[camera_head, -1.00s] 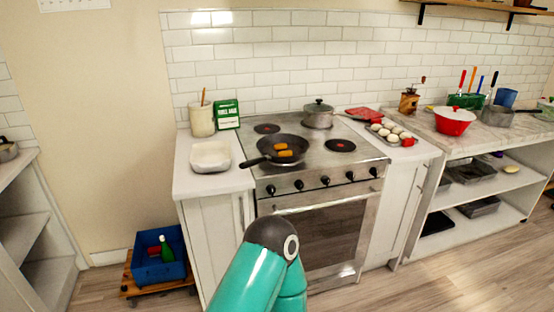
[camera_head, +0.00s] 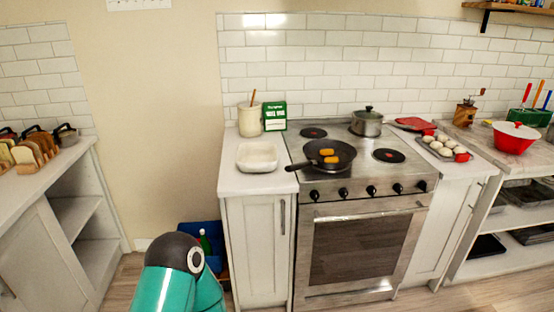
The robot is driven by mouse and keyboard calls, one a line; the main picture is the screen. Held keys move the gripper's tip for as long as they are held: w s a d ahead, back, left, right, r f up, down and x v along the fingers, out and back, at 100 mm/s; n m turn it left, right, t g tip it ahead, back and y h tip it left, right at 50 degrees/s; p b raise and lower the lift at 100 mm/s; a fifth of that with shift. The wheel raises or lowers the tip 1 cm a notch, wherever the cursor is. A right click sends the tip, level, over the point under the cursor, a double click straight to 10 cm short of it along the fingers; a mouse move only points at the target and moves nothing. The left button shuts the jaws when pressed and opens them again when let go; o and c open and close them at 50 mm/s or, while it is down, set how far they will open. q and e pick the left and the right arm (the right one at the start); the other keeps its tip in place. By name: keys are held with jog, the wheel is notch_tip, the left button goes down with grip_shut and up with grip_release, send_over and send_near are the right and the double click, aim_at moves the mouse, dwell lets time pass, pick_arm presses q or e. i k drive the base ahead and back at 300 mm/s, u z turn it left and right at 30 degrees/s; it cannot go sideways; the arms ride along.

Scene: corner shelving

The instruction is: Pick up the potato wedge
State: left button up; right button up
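Two small orange-brown pieces, which look like potato wedges, lie in the dark frying pan (camera_head: 344,151). The rear piece (camera_head: 327,152) and the front piece (camera_head: 331,160) are close together. The pan sits on the left part of the stove top (camera_head: 370,172), its handle pointing left toward the front. Neither of my grippers is in view. Only a teal link of one of my arms shows at the bottom, well in front of the counter.
A white square dish (camera_head: 257,168) sits on the left counter, before a utensil crock (camera_head: 249,121) and a green box (camera_head: 274,116). A lidded pot (camera_head: 367,122), an egg tray (camera_head: 436,150) and a red pot (camera_head: 514,142) stand right. A blue crate (camera_head: 200,232) is on the floor.

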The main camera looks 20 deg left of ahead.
aim_at(330, 159)
jog(key=u, duration=0.8)
jog(key=i, duration=1)
jog(key=z, duration=0.05)
jog(key=k, duration=0.75)
jog(key=u, duration=0.2)
jog(key=i, duration=0.85)
jog(key=z, duration=0.1)
